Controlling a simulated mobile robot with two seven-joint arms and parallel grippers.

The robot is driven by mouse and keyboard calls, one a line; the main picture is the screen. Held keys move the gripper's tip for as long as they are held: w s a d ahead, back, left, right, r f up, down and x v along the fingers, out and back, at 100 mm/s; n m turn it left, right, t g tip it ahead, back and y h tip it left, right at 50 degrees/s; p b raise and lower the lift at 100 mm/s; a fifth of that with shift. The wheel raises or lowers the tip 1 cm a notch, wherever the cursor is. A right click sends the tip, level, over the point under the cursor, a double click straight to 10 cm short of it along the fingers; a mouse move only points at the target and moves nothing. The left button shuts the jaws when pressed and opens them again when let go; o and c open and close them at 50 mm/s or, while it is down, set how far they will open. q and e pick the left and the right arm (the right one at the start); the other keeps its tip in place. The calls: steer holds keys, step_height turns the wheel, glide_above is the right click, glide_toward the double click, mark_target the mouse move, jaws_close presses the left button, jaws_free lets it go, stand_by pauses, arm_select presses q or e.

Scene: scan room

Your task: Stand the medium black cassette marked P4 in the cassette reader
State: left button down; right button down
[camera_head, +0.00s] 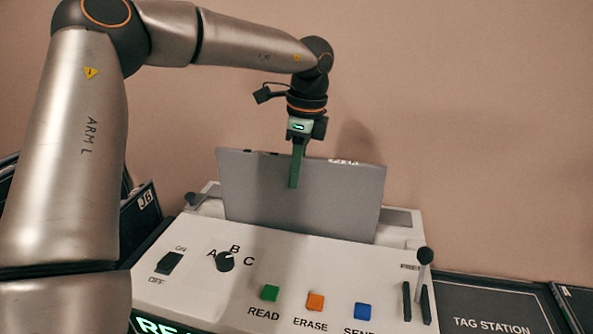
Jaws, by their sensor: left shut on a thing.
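A wide, flat cassette (335,200) with a grey face stands nearly upright at the cassette reader (235,297), tilted slightly in the picture. White marking on its top edge is too small to read, so I cannot confirm P4. Its lower edge is hidden behind the reader's front panel, and I cannot tell whether it rests on the bottom of the slot. My left gripper (296,170) points down and is shut on the cassette's top edge near the middle, one green finger over the near face. My right gripper is not in view.
The reader's panel has a switch, a dial, green (270,293), orange (315,301) and blue (362,311) buttons, and a lever (425,257) at right. A dark cassette marked J6 (143,212) stands at left. A dark tag station surface (490,310) lies at right.

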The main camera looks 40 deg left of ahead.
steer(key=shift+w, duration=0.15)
arm_select(q)
steer(key=c, duration=0.9)
jaws_free()
steer(key=shift+c, duration=0.2)
steer(key=shift+o, duration=1)
steer(key=shift+f, duration=0.15)
steer(key=r, duration=0.4)
steer(key=d+r+p, duration=0.1)
steer(key=r, duration=0.3)
steer(key=r+p, duration=0.1)
steer(key=r, duration=0.3)
steer(key=shift+w+d, duration=0.15)
steer(key=shift+w, duration=0.2)
steer(key=shift+r, duration=0.35)
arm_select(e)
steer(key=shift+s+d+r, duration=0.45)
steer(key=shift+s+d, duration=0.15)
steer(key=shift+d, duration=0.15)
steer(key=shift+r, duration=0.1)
